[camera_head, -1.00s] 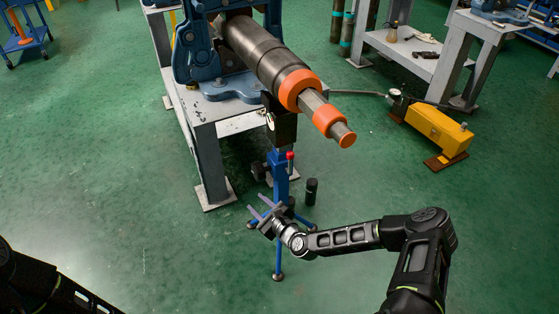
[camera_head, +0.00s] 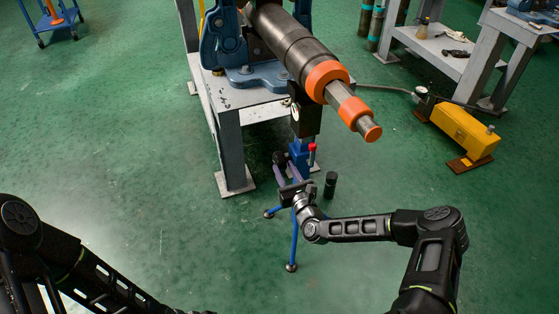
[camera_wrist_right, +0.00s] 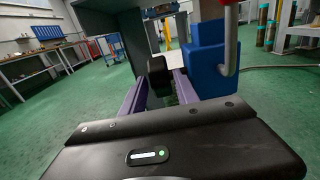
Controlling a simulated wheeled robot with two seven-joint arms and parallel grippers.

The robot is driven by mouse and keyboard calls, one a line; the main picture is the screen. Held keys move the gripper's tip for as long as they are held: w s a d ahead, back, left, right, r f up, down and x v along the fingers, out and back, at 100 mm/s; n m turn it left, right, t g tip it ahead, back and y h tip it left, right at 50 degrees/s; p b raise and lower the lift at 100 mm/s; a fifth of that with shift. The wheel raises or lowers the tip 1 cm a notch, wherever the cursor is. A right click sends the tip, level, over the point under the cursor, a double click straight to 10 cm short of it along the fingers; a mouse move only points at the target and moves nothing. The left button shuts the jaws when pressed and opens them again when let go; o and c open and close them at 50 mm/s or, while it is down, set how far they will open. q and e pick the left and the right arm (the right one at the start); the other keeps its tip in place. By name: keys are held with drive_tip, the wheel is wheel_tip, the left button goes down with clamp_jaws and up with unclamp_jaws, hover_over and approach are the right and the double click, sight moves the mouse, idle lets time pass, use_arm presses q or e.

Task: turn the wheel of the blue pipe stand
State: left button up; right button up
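The blue pipe stand (camera_head: 300,155) stands on the floor under the overhanging pipe, with blue legs spread. Its blue body (camera_wrist_right: 208,62) shows large in the right wrist view. Its dark wheel or knob (camera_head: 280,158) is on the left side of the body, and also shows in the right wrist view (camera_wrist_right: 158,75). My right gripper (camera_head: 286,170) is open, its purple fingers pointing at the wheel. In the right wrist view the dark wheel appears between the far ends of the fingers (camera_wrist_right: 158,90); contact cannot be told. My left arm shows at the lower left, its gripper out of view.
A dark pipe (camera_head: 290,45) with orange rings overhangs from a blue vise on a grey table (camera_head: 229,150). A red-tipped lever (camera_head: 312,149) is on the stand's right. A small black cylinder (camera_head: 331,184) stands nearby. A yellow pump (camera_head: 463,130) lies right. Floor at left is clear.

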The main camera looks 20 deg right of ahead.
sight(279, 160)
drive_tip(key=w, duration=0.4)
drive_tip(key=shift+w+a, duration=0.15)
drive_tip(key=shift+w, duration=0.25)
drive_tip(key=shift+c, duration=0.2)
clamp_jaws()
